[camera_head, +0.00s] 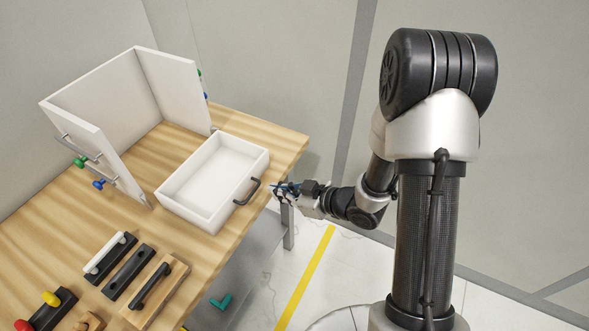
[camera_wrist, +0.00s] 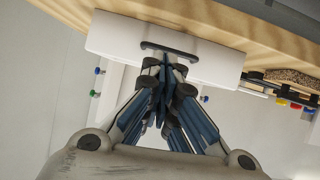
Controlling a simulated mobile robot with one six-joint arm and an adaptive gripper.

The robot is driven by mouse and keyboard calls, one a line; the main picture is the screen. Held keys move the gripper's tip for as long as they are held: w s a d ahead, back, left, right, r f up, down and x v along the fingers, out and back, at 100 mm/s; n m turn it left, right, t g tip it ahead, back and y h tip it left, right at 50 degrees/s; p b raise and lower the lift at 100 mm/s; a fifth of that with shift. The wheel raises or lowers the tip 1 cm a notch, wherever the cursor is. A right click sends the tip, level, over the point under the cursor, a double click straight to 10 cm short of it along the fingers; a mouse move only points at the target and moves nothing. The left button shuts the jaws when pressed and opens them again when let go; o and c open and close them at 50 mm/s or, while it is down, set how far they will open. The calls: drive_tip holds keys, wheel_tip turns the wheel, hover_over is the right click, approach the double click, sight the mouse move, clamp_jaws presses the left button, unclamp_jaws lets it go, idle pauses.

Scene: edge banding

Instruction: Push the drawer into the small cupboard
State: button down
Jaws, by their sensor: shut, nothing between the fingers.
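The white drawer (camera_head: 186,207) lies on the wooden table, open side up, apart from the cupboard and in front of its opening. Its dark handle (camera_head: 247,192) is on the side towards my arm. The small cupboard (camera_head: 115,85) is a set of white panels, open at the top and facing the drawer. My gripper (camera_head: 277,189) is shut and empty, just beyond the table edge, level with the handle and a small gap from it. In the wrist view the drawer front (camera_wrist: 112,42) and its handle (camera_wrist: 170,51) are just beyond the shut fingertips (camera_wrist: 164,78).
The wooden table (camera_head: 140,232) carries handles on blocks (camera_head: 128,270) at the front left. Green and blue knobs (camera_head: 99,184) and bars stick out of the cupboard's side panels. A grey shelf (camera_head: 252,245) is below the table. The tabletop between drawer and cupboard is clear.

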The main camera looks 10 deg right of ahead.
sight(191, 161)
drive_tip(key=shift+s+a+f+y, duration=0.3)
drive_tip(key=shift+s+y, duration=0.1)
drive_tip(key=shift+y, duration=0.3)
drive_tip(key=shift+a, duration=0.1)
drive_tip(key=shift+w+a+f+b, duration=0.75)
drive_tip(key=shift+a+f+b, duration=0.1)
drive_tip(key=shift+a+f, duration=0.15)
drive_tip(key=shift+w+a+f+b, duration=0.75)
drive_tip(key=shift+a+f+b, duration=0.1)
drive_tip(key=shift+f, duration=0.15)
drive_tip(key=shift+w+a+b, duration=0.4)
drive_tip(key=shift+w+a, duration=2.6)
drive_tip(key=shift+a, duration=0.85)
drive_tip(key=shift+w+a+b, duration=0.4)
drive_tip(key=shift+w+a, duration=2.6)
drive_tip(key=shift+a, duration=0.8)
drive_tip(key=shift+w+a+b, duration=0.4)
drive_tip(key=shift+w+a, duration=2.6)
drive_tip(key=shift+a, duration=0.85)
drive_tip(key=shift+p+v, duration=1.25)
drive_tip(key=shift+v, duration=2.2)
drive_tip(key=shift+w+r, duration=0.1)
drive_tip(key=shift+r, duration=0.05)
